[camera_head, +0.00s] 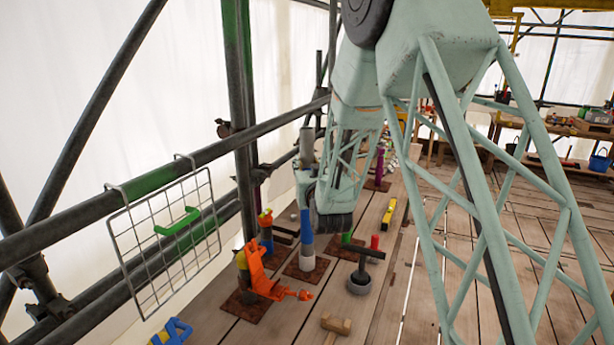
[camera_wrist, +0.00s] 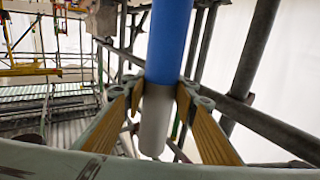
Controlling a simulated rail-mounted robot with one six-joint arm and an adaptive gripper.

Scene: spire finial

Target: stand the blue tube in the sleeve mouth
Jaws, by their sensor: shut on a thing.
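The blue tube (camera_head: 306,222) stands about upright below my gripper (camera_head: 309,190) in the head view. Its lower end meets a pale, short cylinder (camera_head: 306,262), seemingly the sleeve, on a brown base plate. I cannot tell whether the tube is inside the mouth or only above it. In the wrist view the blue tube (camera_wrist: 169,40) runs into a pale grey section (camera_wrist: 155,118) between the yellow-padded fingers of my gripper (camera_wrist: 165,95). The gripper is shut on the tube near this colour boundary. The sleeve mouth is not clearly visible in the wrist view.
An orange clamp-like piece (camera_head: 259,277) stands close left on another plate.

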